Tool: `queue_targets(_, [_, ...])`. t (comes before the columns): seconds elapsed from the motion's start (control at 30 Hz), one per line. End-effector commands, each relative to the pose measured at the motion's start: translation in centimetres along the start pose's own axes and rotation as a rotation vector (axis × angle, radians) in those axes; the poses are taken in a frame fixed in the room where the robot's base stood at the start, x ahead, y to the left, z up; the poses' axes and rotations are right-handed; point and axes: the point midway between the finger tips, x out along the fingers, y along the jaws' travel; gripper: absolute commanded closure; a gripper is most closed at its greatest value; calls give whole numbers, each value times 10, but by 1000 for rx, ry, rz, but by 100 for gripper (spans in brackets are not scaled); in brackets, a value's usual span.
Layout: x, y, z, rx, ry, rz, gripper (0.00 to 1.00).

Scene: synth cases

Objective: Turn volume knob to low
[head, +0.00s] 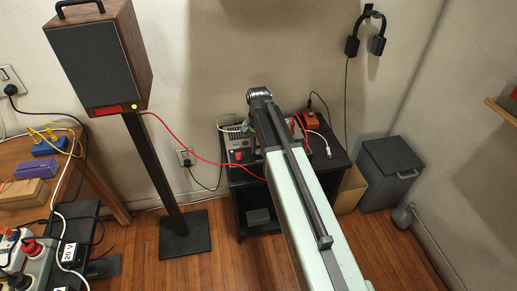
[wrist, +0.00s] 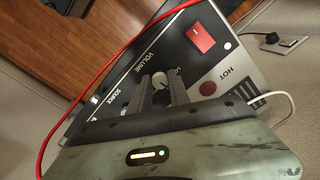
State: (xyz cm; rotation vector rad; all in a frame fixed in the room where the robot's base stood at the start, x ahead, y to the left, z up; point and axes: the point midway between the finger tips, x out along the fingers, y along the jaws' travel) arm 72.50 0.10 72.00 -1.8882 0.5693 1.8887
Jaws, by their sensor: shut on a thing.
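The amplifier (wrist: 178,55) shows in the wrist view with a black and silver panel marked VOLUME, SOURCE and HOT. It also shows in the head view (head: 238,142) on a black stand, partly behind my arm. The pale round volume knob (wrist: 158,82) sits beside the VOLUME label. My gripper (wrist: 161,88) is at the panel, its two dark fingers on either side of the knob and shut on it. The fingers hide part of the knob, and I cannot read its pointer. In the head view my arm hides the fingertips.
A red rocker switch (wrist: 201,38) is on the panel near the knob. A red cable (wrist: 72,92) curves past the amplifier; in the head view it reaches the speaker (head: 97,62) at left. A red-orange box (head: 311,119) stands right of my arm. A grey bin (head: 388,175) is farther right.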

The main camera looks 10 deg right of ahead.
Motion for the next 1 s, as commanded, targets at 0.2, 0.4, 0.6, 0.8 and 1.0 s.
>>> queue_targets(0.2, [0,0,0,-147,0,-1,100])
queue_targets(0.4, [0,0,0,-334,0,-1,100])
queue_targets(0.6, [0,0,0,-523,0,-1,100])
queue_targets(0.8, [0,0,0,-698,1,-1,100])
queue_targets(1.0, [0,0,-1,-837,1,-1,100])
